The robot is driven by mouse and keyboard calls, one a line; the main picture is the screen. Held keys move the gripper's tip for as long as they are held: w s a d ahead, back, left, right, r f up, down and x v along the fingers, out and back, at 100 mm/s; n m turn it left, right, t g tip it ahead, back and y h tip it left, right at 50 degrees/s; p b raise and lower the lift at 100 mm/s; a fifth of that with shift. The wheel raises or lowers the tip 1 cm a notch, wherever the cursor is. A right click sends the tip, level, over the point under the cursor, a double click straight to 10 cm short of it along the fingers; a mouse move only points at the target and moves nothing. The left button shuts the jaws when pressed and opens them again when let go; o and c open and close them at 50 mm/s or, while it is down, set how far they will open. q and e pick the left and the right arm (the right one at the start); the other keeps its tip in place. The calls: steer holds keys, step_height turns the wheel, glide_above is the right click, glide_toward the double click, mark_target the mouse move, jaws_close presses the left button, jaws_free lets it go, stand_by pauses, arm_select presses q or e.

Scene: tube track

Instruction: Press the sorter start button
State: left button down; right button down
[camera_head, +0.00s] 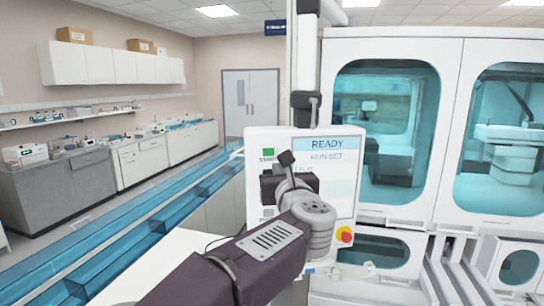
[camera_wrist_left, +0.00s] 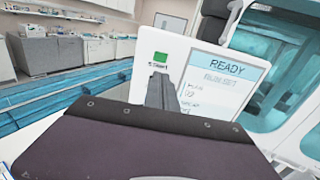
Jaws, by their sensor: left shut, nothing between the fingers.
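The green start button (camera_head: 268,152), labelled START, is at the upper left of a white control panel (camera_head: 256,210). The panel's screen (camera_head: 340,168) reads READY. In the wrist view the button (camera_wrist_left: 160,57) is fully visible, just above my fingertips. My left gripper (camera_head: 287,159) is shut and empty in front of the panel, its tip just right of and slightly below the button in the head view. The gripper also shows in the wrist view (camera_wrist_left: 161,77), pointing at the panel below the label. I cannot tell whether it touches the panel. My right gripper is not in view.
A red stop knob on yellow (camera_head: 344,235) is at the panel's lower right. A large white machine with teal windows (camera_head: 440,45) stands to the right. A blue track (camera_head: 140,215) runs along the left, beside lab benches (camera_head: 60,190).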

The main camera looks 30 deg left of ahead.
mark_target(269, 152)
arm_select(q)
steer(key=p+x, duration=0.5)
steer(key=x, duration=0.8)
steer(key=shift+w+a, duration=0.1)
steer(key=shift+w, duration=0.15)
steer(key=shift+w+a+f, duration=0.1)
steer(key=shift+w+a, duration=0.1)
